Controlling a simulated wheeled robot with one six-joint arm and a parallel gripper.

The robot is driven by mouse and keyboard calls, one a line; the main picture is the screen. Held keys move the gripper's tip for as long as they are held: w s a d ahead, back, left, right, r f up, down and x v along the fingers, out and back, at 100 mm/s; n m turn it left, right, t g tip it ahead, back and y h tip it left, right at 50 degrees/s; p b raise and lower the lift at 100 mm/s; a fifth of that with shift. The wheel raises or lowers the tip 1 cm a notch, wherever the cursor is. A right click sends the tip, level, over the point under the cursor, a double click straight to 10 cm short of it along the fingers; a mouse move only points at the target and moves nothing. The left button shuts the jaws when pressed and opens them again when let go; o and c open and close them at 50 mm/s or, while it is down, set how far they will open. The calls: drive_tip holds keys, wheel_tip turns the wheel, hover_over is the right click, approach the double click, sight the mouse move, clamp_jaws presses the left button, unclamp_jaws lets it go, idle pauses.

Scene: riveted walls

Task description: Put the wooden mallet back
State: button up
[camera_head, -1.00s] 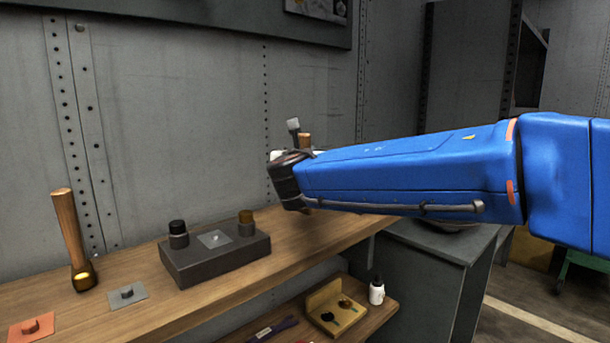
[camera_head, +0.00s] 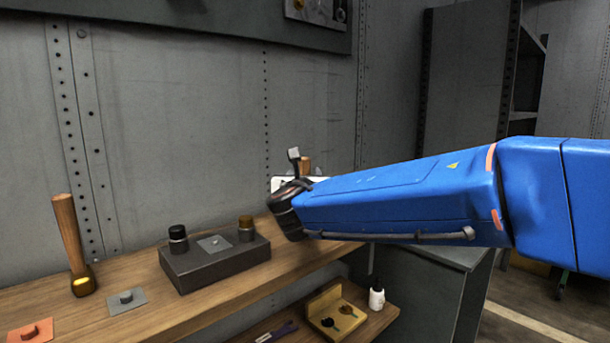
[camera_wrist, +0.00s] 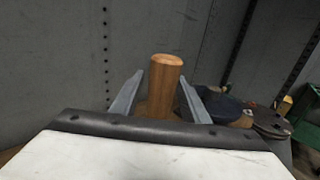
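My gripper (camera_wrist: 163,82) has its two grey fingers on either side of an upright wooden handle with a rounded top, which I take as the wooden mallet (camera_wrist: 166,80). In the head view, the top of this handle (camera_head: 306,165) and one grey finger show just past the end of my blue arm, above the right part of the wooden shelf (camera_head: 130,322). The handle moves with my gripper, so it is held. The mallet's lower part is hidden by my wrist and arm, so I cannot tell whether it touches the shelf.
A white bottle (camera_head: 376,298) and yellow holder (camera_head: 350,320) are lower down.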

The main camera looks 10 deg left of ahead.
drive_tip(key=s+d, duration=0.1)
drive_tip(key=s, duration=1.1)
drive_tip(key=shift+r, duration=0.1)
